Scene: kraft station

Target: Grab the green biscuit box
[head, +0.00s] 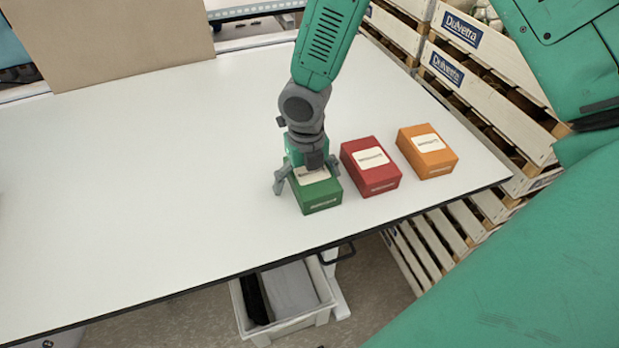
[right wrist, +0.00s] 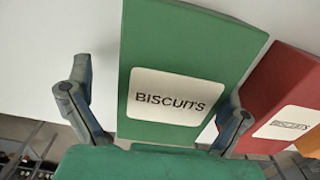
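The green biscuit box (head: 319,197) lies on the white table, leftmost of three boxes in a row. My right gripper (head: 307,180) is over it from above, with one finger on each side. It hides part of the box top. In the right wrist view the green box (right wrist: 178,55) with its white "BISCUITS" label fills the space between the fingers of the right gripper (right wrist: 158,105). A gap shows between the left finger and the box; the right finger is close to the box's right edge. The gripper is open. My left gripper is not in view.
A red box (head: 371,167) stands close to the right of the green one, and an orange box (head: 428,152) is further right. Wooden crates (head: 485,85) stand past the table's right edge. The white table (head: 130,190) is clear on the left. A bin (head: 290,300) is below.

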